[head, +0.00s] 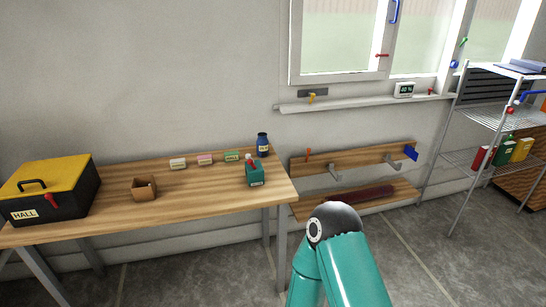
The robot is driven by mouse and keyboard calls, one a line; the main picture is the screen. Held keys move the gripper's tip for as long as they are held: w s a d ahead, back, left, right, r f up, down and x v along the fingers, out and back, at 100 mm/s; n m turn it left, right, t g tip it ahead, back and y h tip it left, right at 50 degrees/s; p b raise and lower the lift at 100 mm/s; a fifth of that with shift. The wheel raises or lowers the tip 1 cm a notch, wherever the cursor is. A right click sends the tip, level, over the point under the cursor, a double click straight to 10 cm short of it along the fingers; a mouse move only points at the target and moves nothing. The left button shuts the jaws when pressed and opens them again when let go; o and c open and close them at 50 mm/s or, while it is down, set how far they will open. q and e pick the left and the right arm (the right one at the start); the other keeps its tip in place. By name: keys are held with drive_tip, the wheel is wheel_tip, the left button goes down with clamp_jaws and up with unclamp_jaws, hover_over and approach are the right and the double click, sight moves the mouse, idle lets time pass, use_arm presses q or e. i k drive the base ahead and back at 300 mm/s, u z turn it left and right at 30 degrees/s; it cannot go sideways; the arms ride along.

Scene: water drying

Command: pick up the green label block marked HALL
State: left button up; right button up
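The green label block (231,156) stands on the wooden table (215,199) near the wall. It has dark lettering on a pale face, too small to read surely. It is the rightmost in a row with a pink block (205,160) and a whitish block (178,164). A teal arm link of mine with a dark joint shows at the bottom, right of the table. Neither of my grippers is in view.
A black toolbox (72,204) with yellow lid and HALL label stands left. A small brown box (144,190), teal bottle (255,174) and dark blue bottle (263,145) share the table. Wall shelves (350,156) and a wire rack (490,115) are right. The table's front middle is clear.

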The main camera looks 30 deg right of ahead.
sight(233, 156)
drive_tip(key=z, duration=0.2)
drive_tip(key=i, duration=1)
drive_tip(key=u, duration=0.1)
